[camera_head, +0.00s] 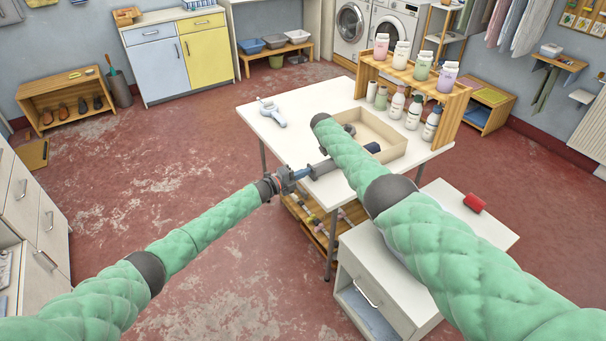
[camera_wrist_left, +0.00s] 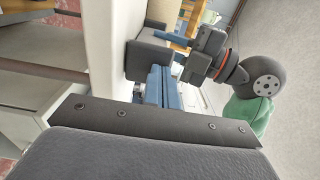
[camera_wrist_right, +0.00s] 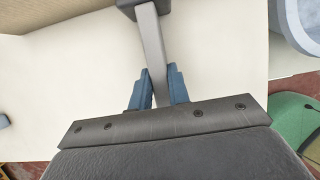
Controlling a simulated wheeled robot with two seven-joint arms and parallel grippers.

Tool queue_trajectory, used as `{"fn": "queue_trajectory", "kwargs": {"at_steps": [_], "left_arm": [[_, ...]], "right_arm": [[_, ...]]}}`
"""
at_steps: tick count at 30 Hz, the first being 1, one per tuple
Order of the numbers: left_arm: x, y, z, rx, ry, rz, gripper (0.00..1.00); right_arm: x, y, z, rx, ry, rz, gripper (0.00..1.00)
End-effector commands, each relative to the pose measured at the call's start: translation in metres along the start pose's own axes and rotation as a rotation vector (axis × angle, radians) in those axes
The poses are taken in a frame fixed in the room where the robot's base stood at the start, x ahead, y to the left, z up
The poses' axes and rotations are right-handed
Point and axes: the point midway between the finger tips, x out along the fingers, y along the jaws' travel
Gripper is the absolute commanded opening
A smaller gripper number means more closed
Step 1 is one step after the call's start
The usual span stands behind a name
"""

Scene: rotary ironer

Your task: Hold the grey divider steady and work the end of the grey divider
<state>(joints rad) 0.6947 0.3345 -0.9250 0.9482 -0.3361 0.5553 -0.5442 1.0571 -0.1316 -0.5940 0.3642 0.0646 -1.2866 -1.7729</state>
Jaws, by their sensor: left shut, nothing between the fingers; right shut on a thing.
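The grey divider (camera_wrist_right: 152,45) is a light grey bar with a dark grey block (camera_wrist_right: 135,8) at its far end in the right wrist view. My right gripper (camera_wrist_right: 160,80) is shut on the bar, its blue fingers on either side. In the head view my right forearm hides this grip. My left gripper (camera_head: 303,173) is at the near edge of the white table, its tips close to a dark grey block (camera_head: 323,167). In the left wrist view its blue fingers (camera_wrist_left: 155,85) are shut and empty near that block; contact is unclear. My right gripper (camera_wrist_left: 208,52) also shows there.
A shallow beige tray (camera_head: 392,152) lies on the white table (camera_head: 305,98), partly behind my right arm. Several bottles and a wooden rack (camera_head: 452,105) stand at its right. A pale device (camera_head: 271,113) lies back left. A white drawer cabinet (camera_head: 358,275) stands in front.

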Motion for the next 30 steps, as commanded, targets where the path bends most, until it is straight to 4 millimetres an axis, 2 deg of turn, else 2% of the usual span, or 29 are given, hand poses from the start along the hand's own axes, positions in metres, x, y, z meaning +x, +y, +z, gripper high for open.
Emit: {"fn": "queue_trajectory", "kwargs": {"at_steps": [1,4,8,18,22,30], "left_arm": [[0.001,-0.001,-0.002,0.000,0.003,-0.002,0.00],[-0.006,0.000,-0.002,0.000,0.003,-0.002,0.00],[-0.025,0.000,-0.001,0.000,0.002,-0.001,0.00],[-0.093,0.002,0.000,0.000,0.000,0.001,0.00],[-0.115,0.002,0.001,0.000,0.000,0.001,0.00],[-0.138,0.001,0.000,-0.001,0.000,0.000,0.00]], "right_arm": [[-0.001,0.002,-0.006,-0.004,0.006,0.002,0.00],[-0.002,0.003,-0.007,-0.004,0.006,0.003,0.00],[-0.001,0.002,-0.006,-0.003,0.005,0.002,0.00],[0.000,0.001,-0.003,-0.002,0.003,0.001,0.00],[0.000,0.001,-0.003,-0.001,0.003,0.000,0.00],[0.000,0.001,-0.002,-0.001,0.002,0.000,0.00]]}}
